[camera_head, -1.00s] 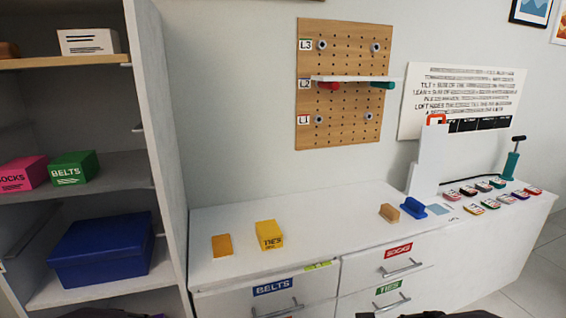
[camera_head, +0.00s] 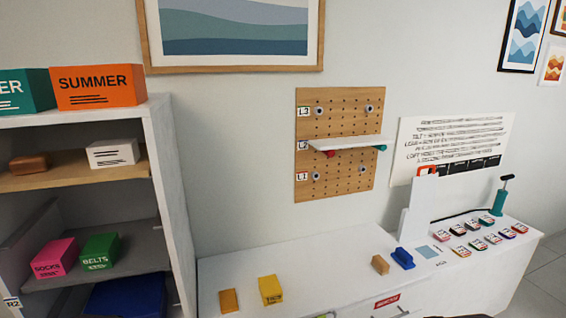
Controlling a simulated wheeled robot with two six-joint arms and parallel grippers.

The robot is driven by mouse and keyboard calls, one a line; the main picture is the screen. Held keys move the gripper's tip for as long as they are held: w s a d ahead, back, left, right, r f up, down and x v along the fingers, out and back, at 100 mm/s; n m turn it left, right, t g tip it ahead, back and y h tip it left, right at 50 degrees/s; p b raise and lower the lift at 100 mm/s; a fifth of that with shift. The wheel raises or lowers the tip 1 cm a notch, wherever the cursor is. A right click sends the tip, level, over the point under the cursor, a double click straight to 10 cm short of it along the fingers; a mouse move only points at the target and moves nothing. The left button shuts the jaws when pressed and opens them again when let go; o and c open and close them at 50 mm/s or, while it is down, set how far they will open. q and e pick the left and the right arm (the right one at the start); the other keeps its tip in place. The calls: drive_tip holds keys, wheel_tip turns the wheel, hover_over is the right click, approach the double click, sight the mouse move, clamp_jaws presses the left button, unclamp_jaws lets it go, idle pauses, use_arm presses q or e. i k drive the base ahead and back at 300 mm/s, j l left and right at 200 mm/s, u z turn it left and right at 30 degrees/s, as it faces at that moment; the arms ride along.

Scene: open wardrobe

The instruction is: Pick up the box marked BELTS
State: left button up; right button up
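The green box marked BELTS (camera_head: 100,251) sits on the grey middle shelf (camera_head: 140,262) of the open wardrobe at the left. It stands upright beside a pink box marked SOCKS (camera_head: 55,258), to the right of it. Neither gripper can be made out. A dark shape at the bottom edge right of centre is too cut off to identify.
A wooden shelf (camera_head: 75,180) above holds a white box (camera_head: 113,153) and a brown item (camera_head: 28,163). A blue box (camera_head: 125,297) is below. The wardrobe's side panel (camera_head: 178,215) bounds the shelf. The white dresser (camera_head: 330,262) carries a yellow TIES box (camera_head: 270,289).

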sight(101, 252)
drive_tip(key=u, duration=1.4)
